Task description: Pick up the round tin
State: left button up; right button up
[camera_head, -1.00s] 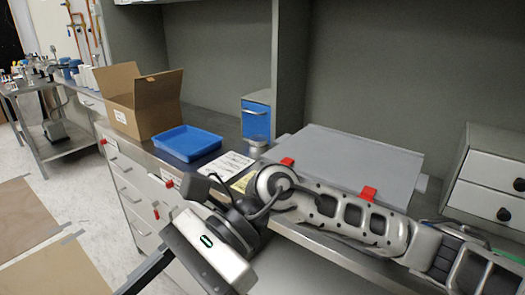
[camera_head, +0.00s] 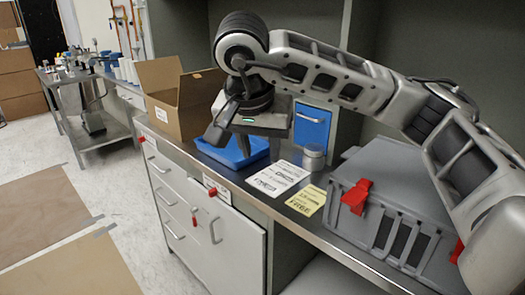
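The round tin (camera_head: 313,157) is a small grey cylinder with a lid. It stands upright on the steel counter, between the blue-fronted box and the grey case. My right gripper (camera_head: 243,143) hangs over the blue tray, to the left of the tin and apart from it. Its body is seen edge-on and its fingertips are mostly hidden, so I cannot tell whether it is open. My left gripper is not in view.
The blue tray (camera_head: 226,152) and an open cardboard box (camera_head: 176,106) stand left of the tin. A white label sheet (camera_head: 277,178) and a yellow one (camera_head: 307,200) lie before it. A grey case (camera_head: 385,200) with red latches is close on the right.

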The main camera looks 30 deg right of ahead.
aim_at(312, 164)
jog(key=z, duration=0.2)
jog(key=i, duration=0.9)
jog(key=z, duration=0.75)
